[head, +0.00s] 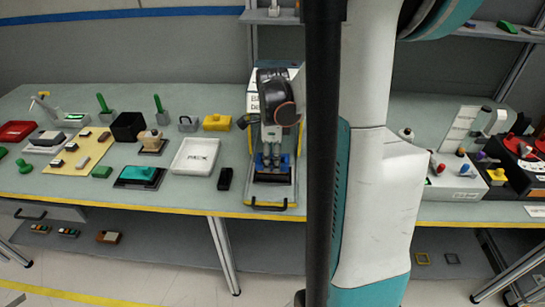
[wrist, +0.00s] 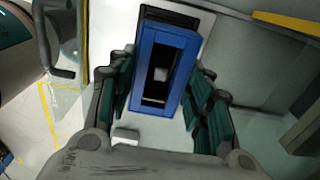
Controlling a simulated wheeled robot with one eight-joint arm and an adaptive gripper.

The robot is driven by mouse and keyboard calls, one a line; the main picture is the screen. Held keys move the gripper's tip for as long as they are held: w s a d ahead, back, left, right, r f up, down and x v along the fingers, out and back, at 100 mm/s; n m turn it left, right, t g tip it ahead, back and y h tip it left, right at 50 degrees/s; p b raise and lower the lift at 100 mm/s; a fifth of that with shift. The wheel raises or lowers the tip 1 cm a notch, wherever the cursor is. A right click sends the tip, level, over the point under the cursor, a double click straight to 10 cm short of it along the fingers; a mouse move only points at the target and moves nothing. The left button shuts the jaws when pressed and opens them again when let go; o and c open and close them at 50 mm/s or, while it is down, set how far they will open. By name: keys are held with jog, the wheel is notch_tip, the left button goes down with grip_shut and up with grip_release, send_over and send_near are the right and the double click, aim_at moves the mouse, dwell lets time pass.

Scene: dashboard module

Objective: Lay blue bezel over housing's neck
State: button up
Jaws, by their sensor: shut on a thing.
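The blue bezel (wrist: 170,38), a rectangular frame with an open middle, is between the two dark green finger pads of my gripper (wrist: 163,88) in the wrist view. My gripper is shut on it. A small light grey block (wrist: 161,74) with dark surroundings shows through the opening; it may be the housing's neck, but I cannot tell whether the bezel is around it or above it. In the head view my gripper (head: 271,152) points down at the table's front part, with blue (head: 267,164) at its fingertips. The housing is mostly hidden there.
Below my gripper is a tray with a yellow edge and a dark front handle (head: 268,204). A white REX tray (head: 194,156) and a small black block (head: 225,178) lie to its left. Several other parts crowd the left table. My arm hides the table's middle right.

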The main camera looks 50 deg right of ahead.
jog(key=shift+f, duration=0.15)
jog(key=o, duration=1)
notch_tip(320, 180, up, 12)
jog(key=shift+r, duration=0.1)
dwell(0.3)
